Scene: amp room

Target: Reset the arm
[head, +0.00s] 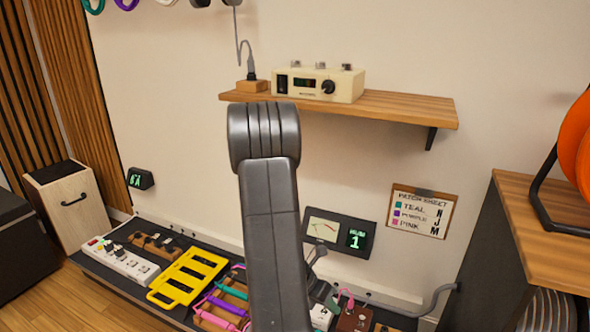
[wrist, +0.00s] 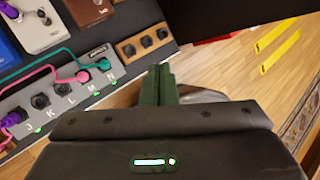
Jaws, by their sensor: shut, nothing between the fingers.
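My gripper (wrist: 160,85) shows in the wrist view with its dark green fingers pressed together and nothing between them. In that view it points past a grey jack panel (wrist: 75,92) lettered J, K, L, M, N, with purple, pink and teal cables plugged in. The fingers look apart from the panel, with wood floor beyond. In the head view my dark grey arm rises through the middle of the picture, in front of the bench and wall. My gripper is hidden in the head view.
A wooden shelf (head: 390,105) on the wall holds a cream amplifier (head: 318,84). The low bench carries a power strip (head: 120,260), a yellow rack (head: 188,277) and cables. A wooden cabinet (head: 545,235) stands at the right. Wood floor (head: 95,302) is open at the lower left.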

